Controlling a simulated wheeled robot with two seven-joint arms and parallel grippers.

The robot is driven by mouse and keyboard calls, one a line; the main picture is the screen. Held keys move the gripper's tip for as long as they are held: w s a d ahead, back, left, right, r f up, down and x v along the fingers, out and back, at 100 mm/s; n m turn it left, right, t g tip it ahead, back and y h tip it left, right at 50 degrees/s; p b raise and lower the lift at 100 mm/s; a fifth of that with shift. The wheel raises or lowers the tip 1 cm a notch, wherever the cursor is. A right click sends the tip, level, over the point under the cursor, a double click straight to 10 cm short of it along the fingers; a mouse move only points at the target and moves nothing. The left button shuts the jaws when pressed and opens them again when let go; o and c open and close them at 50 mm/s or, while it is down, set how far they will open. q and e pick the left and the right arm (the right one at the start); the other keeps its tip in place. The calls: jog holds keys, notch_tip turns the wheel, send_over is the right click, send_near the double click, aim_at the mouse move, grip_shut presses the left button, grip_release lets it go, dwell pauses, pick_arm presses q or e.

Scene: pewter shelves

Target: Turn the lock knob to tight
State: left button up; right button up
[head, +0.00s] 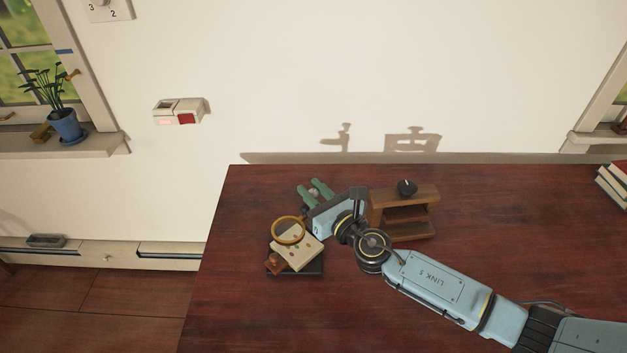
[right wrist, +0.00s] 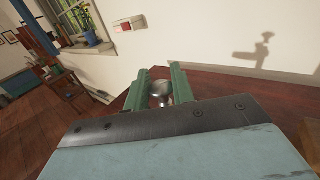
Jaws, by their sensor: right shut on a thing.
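My right gripper (head: 315,189) reaches over the back left part of the table, its green fingers pointing toward the wall. In the right wrist view its two fingers (right wrist: 160,90) stand on either side of a rounded silvery metal knob (right wrist: 158,91) and are shut on it. The gripper body hides the knob's lower part in that view, and I cannot make the knob out in the head view. No mark for tight is readable. My left gripper is in neither view.
A wooden shelf unit (head: 420,224) with a black knob (head: 405,188) on top stands right of the gripper. A magnifier with an orange rim (head: 275,231) and a pale board (head: 297,252) lie left. Books (head: 613,187) are at the right edge. The table's right half is mostly clear.

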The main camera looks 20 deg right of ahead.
jog(key=m+h+p, duration=0.2)
jog(key=h, duration=0.1)
jog(key=shift+a+r+t, duration=0.1)
jog(key=shift+r+t, duration=0.05)
jog(key=shift+t, duration=0.25)
jog(key=m+h, duration=0.1)
jog(key=h, duration=0.1)
jog(key=shift+m+h+p, duration=0.35)
jog(key=shift+m+h, duration=0.05)
jog(key=m+h, duration=0.1)
jog(key=h, duration=0.1)
jog(key=m+h, duration=0.1)
jog(key=h, duration=0.1)
jog(key=shift+f+m, duration=0.25)
jog(key=shift+m, duration=0.05)
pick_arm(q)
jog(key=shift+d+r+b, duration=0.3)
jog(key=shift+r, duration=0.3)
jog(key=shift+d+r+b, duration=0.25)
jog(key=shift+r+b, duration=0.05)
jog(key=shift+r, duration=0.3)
pick_arm(e)
jog(key=shift+m+g+h, duration=0.6)
jog(key=shift+m+h, duration=0.3)
jog(key=shift+h, duration=0.4)
jog(key=shift+m+g+h, duration=0.6)
jog(key=shift+m+h, duration=0.3)
jog(key=shift+h, duration=0.4)
